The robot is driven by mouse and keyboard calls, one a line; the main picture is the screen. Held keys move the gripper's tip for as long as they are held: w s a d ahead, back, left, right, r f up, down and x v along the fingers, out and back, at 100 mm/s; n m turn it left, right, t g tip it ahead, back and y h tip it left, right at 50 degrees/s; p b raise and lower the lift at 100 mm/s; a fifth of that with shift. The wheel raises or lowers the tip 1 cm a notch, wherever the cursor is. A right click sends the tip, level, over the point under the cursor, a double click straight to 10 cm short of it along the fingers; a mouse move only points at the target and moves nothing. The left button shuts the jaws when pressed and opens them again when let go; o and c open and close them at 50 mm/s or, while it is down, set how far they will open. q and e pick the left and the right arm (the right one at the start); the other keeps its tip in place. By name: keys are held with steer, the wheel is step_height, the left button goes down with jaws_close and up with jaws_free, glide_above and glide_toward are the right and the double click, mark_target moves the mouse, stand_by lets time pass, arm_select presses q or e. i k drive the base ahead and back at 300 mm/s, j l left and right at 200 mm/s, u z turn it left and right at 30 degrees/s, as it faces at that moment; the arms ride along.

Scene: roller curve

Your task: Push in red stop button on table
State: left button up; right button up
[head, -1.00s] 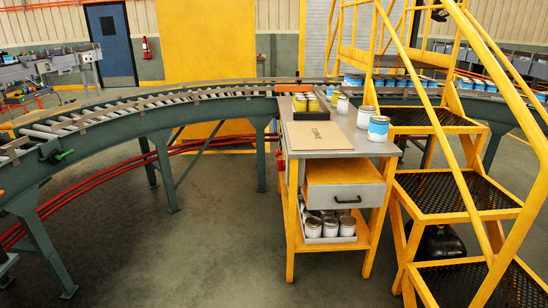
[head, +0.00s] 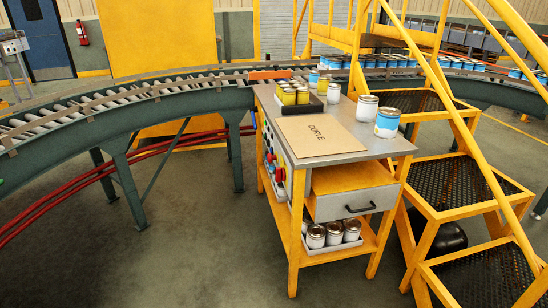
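The table (head: 345,160) is a grey-topped yellow workbench with a half-open drawer (head: 350,203). A light panel (head: 273,155) with small red, blue and dark controls is on its left side, seen at a steep angle. No red button shows on the table's top. Neither of my grippers is in view.
A roller conveyor (head: 120,105) curves behind. Yellow stairs (head: 440,185) crowd the right. Floor at left front is clear.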

mark_target(269, 159)
steer(key=i+j, duration=0.25)
steer(key=i, duration=0.2)
steer(key=i+j, duration=0.25)
steer(key=i, duration=0.2)
steer(key=i+j, duration=0.25)
steer(key=i, duration=0.2)
steer(key=z, duration=1.15)
